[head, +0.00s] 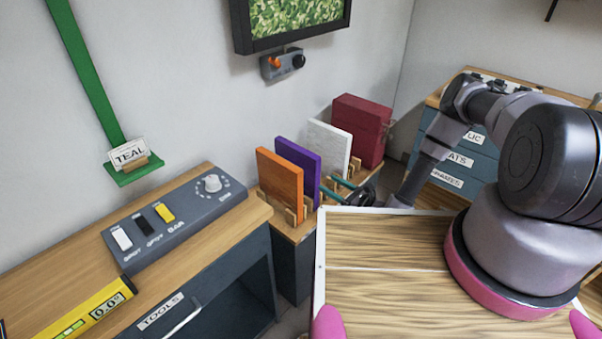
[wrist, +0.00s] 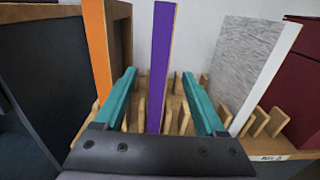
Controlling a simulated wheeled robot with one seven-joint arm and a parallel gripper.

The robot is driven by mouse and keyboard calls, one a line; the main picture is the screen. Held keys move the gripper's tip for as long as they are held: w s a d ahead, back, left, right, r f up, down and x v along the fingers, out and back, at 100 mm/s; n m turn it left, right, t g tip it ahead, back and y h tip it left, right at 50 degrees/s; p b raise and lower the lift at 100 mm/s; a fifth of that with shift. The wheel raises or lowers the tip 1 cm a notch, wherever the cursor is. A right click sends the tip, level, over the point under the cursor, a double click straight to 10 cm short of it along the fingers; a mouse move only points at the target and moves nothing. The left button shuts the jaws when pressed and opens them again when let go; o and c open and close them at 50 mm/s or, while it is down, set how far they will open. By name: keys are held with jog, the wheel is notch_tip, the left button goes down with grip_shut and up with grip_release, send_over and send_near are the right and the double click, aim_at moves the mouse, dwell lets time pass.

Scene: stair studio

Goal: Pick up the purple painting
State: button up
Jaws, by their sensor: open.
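The purple painting (head: 297,168) stands upright in a wooden slotted rack between an orange painting (head: 280,185) and a white-grey one (head: 329,149). In the wrist view the purple painting (wrist: 161,65) shows edge-on, between the two teal fingers of my gripper (wrist: 160,95). The fingers are open, one on each side of it, with a gap to the painting on both sides. In the head view my gripper (head: 338,188) is low at the rack, in front of the paintings, partly hidden by the arm.
The orange panel (wrist: 97,55) is close outside the left finger; the white-grey panel (wrist: 262,75) is outside the right one. Wooden rack pegs (wrist: 262,122) stand around the fingers. A dark red box (head: 361,128) is behind. A tool cabinet (head: 190,285) stands left.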

aim_at(310, 173)
jog(key=x, duration=1)
jog(key=shift+w+f, duration=0.15)
jog(key=shift+f, duration=0.05)
grip_shut()
dwell(1.1)
